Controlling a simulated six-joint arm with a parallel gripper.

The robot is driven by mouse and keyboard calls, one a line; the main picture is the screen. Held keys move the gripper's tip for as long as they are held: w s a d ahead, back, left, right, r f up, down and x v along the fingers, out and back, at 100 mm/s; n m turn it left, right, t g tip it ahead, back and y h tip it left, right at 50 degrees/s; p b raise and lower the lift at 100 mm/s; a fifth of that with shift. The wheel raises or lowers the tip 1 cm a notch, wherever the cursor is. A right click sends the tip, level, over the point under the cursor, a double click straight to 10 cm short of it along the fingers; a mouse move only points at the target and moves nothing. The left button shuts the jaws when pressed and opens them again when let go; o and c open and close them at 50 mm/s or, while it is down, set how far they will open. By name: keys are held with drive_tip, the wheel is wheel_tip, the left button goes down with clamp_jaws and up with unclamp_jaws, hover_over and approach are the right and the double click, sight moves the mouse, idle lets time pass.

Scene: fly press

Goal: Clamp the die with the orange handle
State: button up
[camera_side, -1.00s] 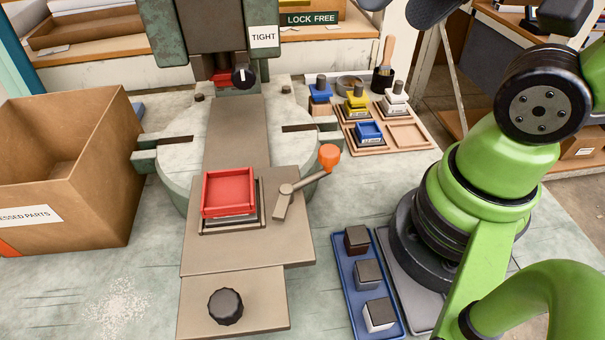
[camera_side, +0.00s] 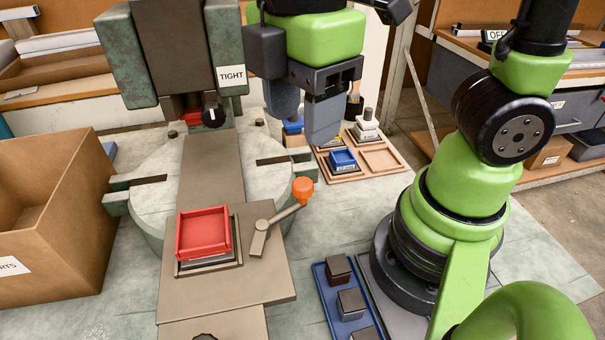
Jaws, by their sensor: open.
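The red die (camera_side: 203,232) sits in a dark frame on the press's sliding plate (camera_side: 265,270), left of centre. The clamp lever (camera_side: 278,217) with its orange ball handle (camera_side: 302,189) is just right of the die, angled up and to the right. My gripper (camera_side: 303,118) is open and empty. It hangs fingers down, above and behind the orange handle in the picture, apart from it. Its fingers hide part of the die rack behind.
A cardboard box (camera_side: 75,215) stands at left. The press head with a "TIGHT" label (camera_side: 231,75) rises just left of my gripper. A wooden rack (camera_side: 381,160) holds other dies at the back right. A blue tray (camera_side: 326,290) with dark blocks lies at front right.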

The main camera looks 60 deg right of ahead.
sight(303, 182)
wheel_tip(303, 182, down, 9)
drive_tip(key=shift+f, duration=0.1)
idle(0.4)
clamp_jaws()
